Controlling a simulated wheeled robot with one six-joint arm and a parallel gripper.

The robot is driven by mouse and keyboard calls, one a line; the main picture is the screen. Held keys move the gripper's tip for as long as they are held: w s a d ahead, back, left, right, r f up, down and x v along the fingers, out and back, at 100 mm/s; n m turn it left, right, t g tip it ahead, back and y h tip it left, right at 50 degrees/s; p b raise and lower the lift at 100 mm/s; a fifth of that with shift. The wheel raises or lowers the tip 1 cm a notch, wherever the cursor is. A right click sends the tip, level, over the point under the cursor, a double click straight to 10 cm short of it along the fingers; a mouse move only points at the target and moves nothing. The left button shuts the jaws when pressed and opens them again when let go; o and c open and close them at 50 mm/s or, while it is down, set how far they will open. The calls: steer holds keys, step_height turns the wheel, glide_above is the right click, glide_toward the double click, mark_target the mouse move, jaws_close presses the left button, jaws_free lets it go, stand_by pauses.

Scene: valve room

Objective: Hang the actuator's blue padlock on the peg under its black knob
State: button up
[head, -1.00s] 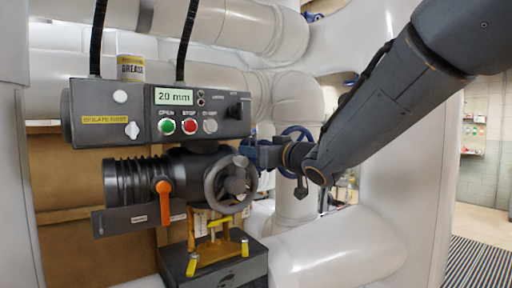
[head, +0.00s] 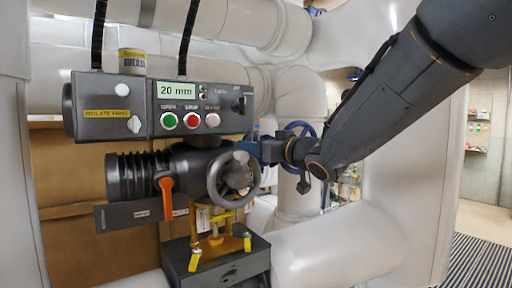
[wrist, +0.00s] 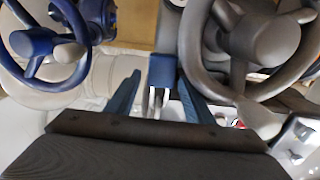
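The blue padlock (wrist: 162,71) shows in the wrist view between and slightly beyond my two fingertips, with its silver shackle toward my palm. My gripper (wrist: 160,76) is open, and a gap shows on each side of the padlock. In the head view my gripper (head: 262,150) is just right of the actuator's grey handwheel (head: 233,180); I cannot make out the padlock there. The actuator's grey control box (head: 200,106) carries the black knob (head: 238,104) near its right end. I cannot make out the peg under it.
The grey handwheel (wrist: 200,60) is close on the right in the wrist view, and a blue handwheel (wrist: 40,48) is at the left. Orange lever (head: 166,197), yellow-handled bracket (head: 214,226) and white pipes surround the actuator. Striped floor (head: 478,262) at the right looks clear.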

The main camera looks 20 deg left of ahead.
steer(key=shift+s+f, duration=0.1)
steer(key=shift+f, duration=0.35)
steer(key=shift+s+d, duration=0.1)
steer(key=shift+d, duration=0.05)
steer(key=b+v, duration=0.2)
steer(key=v, duration=0.5)
steer(key=w+d+f+m+g+h, duration=0.15)
steer(key=d+f+m+h, duration=0.7)
steer(key=d+f, duration=1.3)
steer(key=s+d+f+g+h, duration=0.45)
steer(key=s+d+f, duration=0.4)
steer(key=f, duration=0.35)
steer(key=s+d+f+g, duration=0.1)
steer(key=s+f+g, duration=0.1)
steer(key=s, duration=0.5)
steer(key=s+d+f+m+g, duration=0.1)
steer(key=s+d+f+g, duration=0.1)
steer(key=s+f, duration=0.2)
steer(key=s, duration=0.3)
steer(key=shift+f+h, duration=0.3)
steer(key=shift+f, duration=0.05)
steer(key=shift+w, duration=0.1)
